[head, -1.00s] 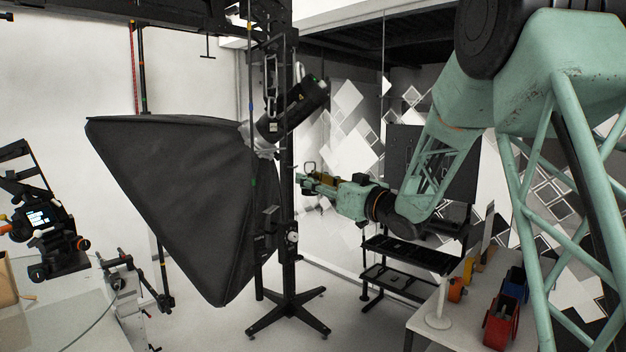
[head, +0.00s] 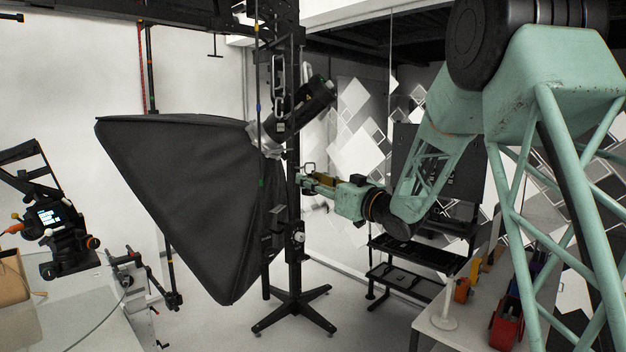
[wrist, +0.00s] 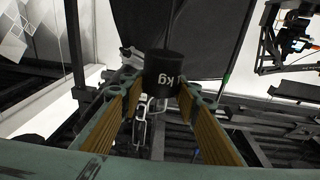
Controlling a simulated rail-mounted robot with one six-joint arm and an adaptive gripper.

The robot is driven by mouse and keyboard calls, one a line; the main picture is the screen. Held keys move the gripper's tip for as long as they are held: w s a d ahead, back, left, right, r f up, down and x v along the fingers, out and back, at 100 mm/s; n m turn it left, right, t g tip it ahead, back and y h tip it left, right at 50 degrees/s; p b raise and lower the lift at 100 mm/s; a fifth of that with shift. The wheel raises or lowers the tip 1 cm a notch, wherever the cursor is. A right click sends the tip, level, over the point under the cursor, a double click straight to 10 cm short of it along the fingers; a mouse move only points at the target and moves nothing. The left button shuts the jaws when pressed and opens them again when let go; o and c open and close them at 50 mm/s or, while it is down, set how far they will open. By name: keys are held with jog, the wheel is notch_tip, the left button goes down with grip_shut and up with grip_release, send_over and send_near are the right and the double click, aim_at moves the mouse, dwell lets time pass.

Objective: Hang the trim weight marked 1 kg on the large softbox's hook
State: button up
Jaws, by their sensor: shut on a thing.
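The large softbox (head: 185,195) is a big black tapered shade on a stand in the head view. Its dark underside (wrist: 185,35) fills the upper middle of the wrist view. My gripper (head: 304,181) is level, just right of the stand's black column. In the wrist view my gripper (wrist: 160,88) is shut on a black cylindrical weight (wrist: 165,68). Only "kg" shows on it, upside down; the number is out of sight. A metal loop (wrist: 153,104) shows below the weight; I cannot tell what it belongs to. The softbox's hook cannot be made out for certain.
The black stand column (head: 293,230) is close beside my gripper. Metal links (head: 278,75) hang higher on it. A side table (head: 452,337) with a red bin (head: 507,325) is at lower right. A camera rig (head: 58,225) is at left. Floor around the stand's feet is clear.

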jog(key=w+a, duration=0.3)
jog(key=shift+w+a+f+p, duration=0.1)
jog(key=shift+a+f+p, duration=0.15)
jog(key=shift+f+p, duration=0.1)
dwell(1.0)
jog(key=shift+a+f+b, duration=0.1)
jog(key=shift+f+b, duration=0.1)
jog(key=shift+b, duration=0.2)
dwell(0.9)
